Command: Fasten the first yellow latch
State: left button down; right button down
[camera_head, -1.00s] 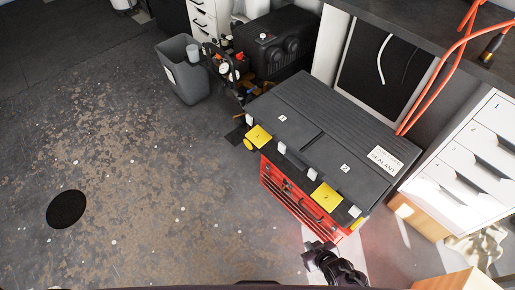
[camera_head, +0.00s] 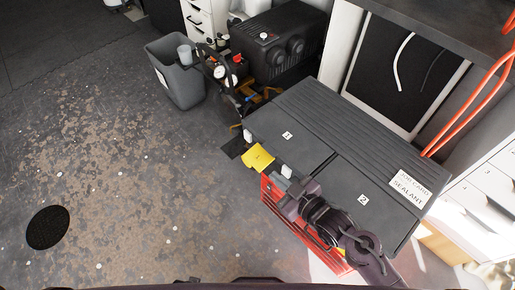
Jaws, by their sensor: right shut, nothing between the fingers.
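The toolbox's dark lid (camera_head: 310,125) carries number labels 1 and 2 on its two panels. A yellow latch (camera_head: 258,157) sits at the front edge, near the panel labelled 1. It stands out from the edge, but I cannot tell whether it is fastened. The other yellow latch is hidden behind my right arm. My right gripper (camera_head: 279,178) is shut and empty at the lid's front edge, just right of the visible yellow latch and apart from it, close to a pale catch (camera_head: 287,171). My left gripper is not in view.
The red toolbox body (camera_head: 270,198) shows below the lid. A grey bin (camera_head: 175,75) and a black compressor (camera_head: 280,45) stand behind at upper left. White drawers (camera_head: 485,185) stand at the right. The floor left of the toolbox is mostly clear.

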aim_at(257, 169)
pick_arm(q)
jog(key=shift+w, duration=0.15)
pick_arm(e)
jog(key=shift+r, duration=0.15)
